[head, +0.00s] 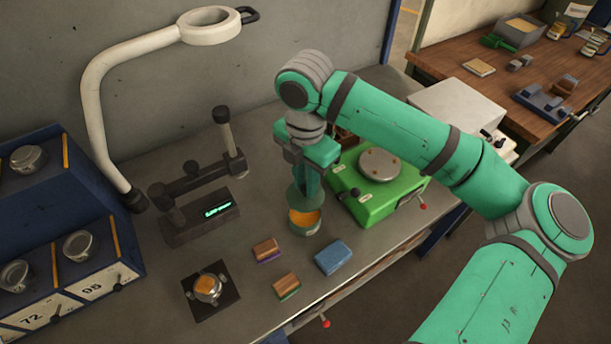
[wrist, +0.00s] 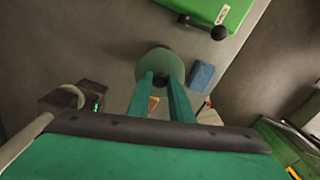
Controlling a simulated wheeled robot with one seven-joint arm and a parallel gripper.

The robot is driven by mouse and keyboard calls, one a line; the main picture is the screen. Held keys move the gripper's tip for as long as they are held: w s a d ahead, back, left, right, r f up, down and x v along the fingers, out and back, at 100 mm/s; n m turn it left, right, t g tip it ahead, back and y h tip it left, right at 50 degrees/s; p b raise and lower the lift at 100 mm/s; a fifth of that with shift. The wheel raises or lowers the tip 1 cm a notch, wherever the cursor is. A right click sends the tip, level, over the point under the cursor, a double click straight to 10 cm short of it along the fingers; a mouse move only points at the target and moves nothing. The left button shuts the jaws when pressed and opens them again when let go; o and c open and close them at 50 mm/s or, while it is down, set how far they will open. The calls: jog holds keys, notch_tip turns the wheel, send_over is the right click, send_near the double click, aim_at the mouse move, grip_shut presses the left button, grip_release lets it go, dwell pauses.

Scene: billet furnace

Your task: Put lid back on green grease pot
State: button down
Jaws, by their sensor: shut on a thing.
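The green grease pot (head: 305,230) stands upright on the bench, near its front edge. Its mouth is open toward the head camera and orange grease shows inside. My gripper (head: 307,180) points down over the pot, shut on the round green lid (head: 296,196). The lid is just above the pot and partly covers the view of the mouth; it looks apart from the rim on the near side. In the wrist view, the lid (wrist: 158,62) is a dull green disc at the fingertips of my gripper (wrist: 162,78), and it hides most of the pot.
A bright green device (head: 385,200) with a round plate stands close right of the pot. A blue block (head: 332,257) and two small brown blocks (head: 266,250) lie in front. A grey stand with a display (head: 200,219) is to the left, beside a lamp (head: 95,120).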

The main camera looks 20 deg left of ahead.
aim_at(305, 198)
jog(key=shift+s+d+f, duration=0.1)
jog(key=shift+s+f, duration=0.05)
jog(key=shift+s, duration=0.05)
jog(key=shift+s+f, duration=0.1)
jog(key=shift+f, duration=2.8)
jog(key=shift+f, duration=0.2)
jog(key=c, duration=1)
grip_release()
jog(key=shift+c, duration=0.2)
jog(key=shift+r, duration=0.15)
jog(key=shift+r, duration=3.4)
